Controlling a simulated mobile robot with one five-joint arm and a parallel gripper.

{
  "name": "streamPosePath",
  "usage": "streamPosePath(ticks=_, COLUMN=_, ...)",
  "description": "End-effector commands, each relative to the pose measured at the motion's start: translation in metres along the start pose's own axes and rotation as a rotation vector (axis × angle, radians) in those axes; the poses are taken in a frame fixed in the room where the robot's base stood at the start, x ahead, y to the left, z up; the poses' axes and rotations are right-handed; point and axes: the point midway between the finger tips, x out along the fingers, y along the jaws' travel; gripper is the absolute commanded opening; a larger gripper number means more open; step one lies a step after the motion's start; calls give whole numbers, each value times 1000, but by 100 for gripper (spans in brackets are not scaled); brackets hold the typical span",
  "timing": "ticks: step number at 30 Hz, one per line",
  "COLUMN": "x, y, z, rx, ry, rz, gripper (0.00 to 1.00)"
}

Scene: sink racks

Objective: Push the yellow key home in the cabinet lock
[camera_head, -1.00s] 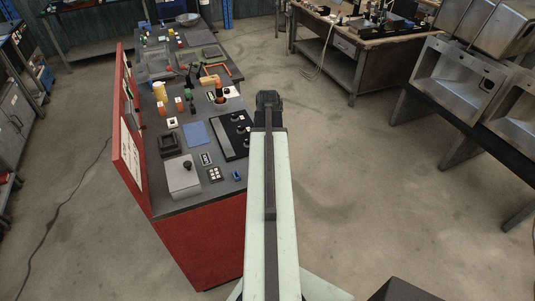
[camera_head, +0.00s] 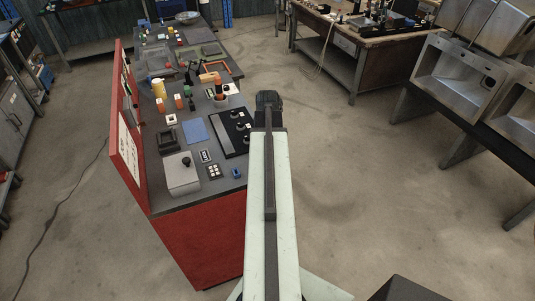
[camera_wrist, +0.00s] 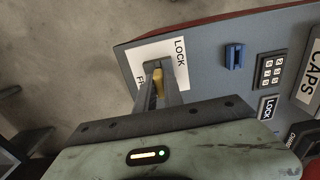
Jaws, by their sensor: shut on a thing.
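In the wrist view a small yellow key (camera_wrist: 158,83) stands between the two grey fingers of my gripper (camera_wrist: 158,72), which are shut on it. The fingertips are over a white plate (camera_wrist: 182,73) marked "LOCK" near the bench edge. Part of its other lettering is hidden by the fingers. I cannot make out the keyhole or how deep the key sits. In the head view my arm hides the fingers and the key.
A blue piece (camera_wrist: 234,57), a keypad (camera_wrist: 270,70) and a small LOCK label (camera_wrist: 267,107) lie right of the plate. In the head view a grey box (camera_head: 182,176) stands on the red-sided bench (camera_head: 200,236). Open floor (camera_head: 345,165) lies right of my arm.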

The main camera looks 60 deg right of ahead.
Motion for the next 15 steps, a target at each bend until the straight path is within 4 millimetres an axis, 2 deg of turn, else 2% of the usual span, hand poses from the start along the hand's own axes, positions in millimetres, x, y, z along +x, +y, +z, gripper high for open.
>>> streamPosePath(ticks=7, x=8, y=0, z=0, rx=0, ry=0, rz=0, gripper=0)
streamPosePath(ticks=8, x=7, y=0, z=0, rx=0, ry=0, rz=0, gripper=15)
streamPosePath(ticks=10, x=6, y=0, z=0, rx=0, ry=0, rz=0, gripper=34)
streamPosePath(ticks=11, x=6, y=0, z=0, rx=0, ry=0, rz=0, gripper=38)
streamPosePath(ticks=15, x=6, y=0, z=0, rx=0, ry=0, rz=0, gripper=38)
